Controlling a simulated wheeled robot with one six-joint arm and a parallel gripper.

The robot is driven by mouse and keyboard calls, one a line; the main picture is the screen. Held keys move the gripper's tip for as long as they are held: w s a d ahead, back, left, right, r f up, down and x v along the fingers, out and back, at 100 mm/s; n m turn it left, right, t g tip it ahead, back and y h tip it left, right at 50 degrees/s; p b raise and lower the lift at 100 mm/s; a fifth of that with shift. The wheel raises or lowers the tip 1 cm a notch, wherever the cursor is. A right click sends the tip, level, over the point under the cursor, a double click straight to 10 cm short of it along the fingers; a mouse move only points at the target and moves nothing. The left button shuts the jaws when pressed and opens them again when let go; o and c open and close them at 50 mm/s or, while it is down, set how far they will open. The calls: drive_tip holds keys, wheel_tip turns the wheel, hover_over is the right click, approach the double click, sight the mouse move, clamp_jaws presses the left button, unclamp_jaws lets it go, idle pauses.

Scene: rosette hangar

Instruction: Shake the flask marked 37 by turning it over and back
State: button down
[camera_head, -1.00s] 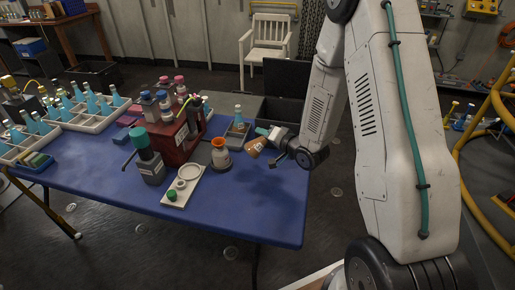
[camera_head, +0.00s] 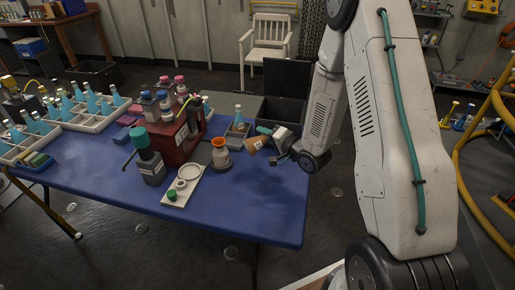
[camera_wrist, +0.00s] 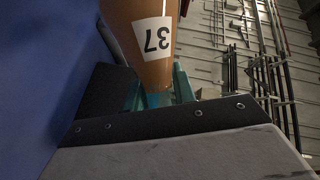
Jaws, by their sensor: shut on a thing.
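The flask marked 37 (camera_wrist: 150,50) is held in my gripper (camera_wrist: 160,92). It has orange-brown contents and a white label reading 37, upside down in the wrist view. The teal fingers are shut around its narrow end, and its wide part points away from the palm. In the head view the flask (camera_head: 255,144) is tilted above the right part of the blue table, left of my gripper (camera_head: 268,134), apart from other things. Its mouth is hidden by the gripper.
On the blue table (camera_head: 240,215), an orange-topped vessel (camera_head: 220,153) stands left of the held flask. A small tray with a blue flask (camera_head: 239,120) is behind it. The front right is clear.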

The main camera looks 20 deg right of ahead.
drive_tip(key=m+t, duration=0.1)
drive_tip(key=m, duration=0.3)
drive_tip(key=m+t+y, duration=0.1)
drive_tip(key=m+t, duration=0.1)
drive_tip(key=m, duration=0.2)
drive_tip(key=shift+m, duration=0.4)
drive_tip(key=n+g+h, duration=0.1)
drive_tip(key=n, duration=0.3)
drive_tip(key=n+g+h, duration=0.1)
drive_tip(key=n, duration=0.3)
drive_tip(key=n+g, duration=0.2)
drive_tip(key=n, duration=0.2)
drive_tip(key=shift+h, duration=0.4)
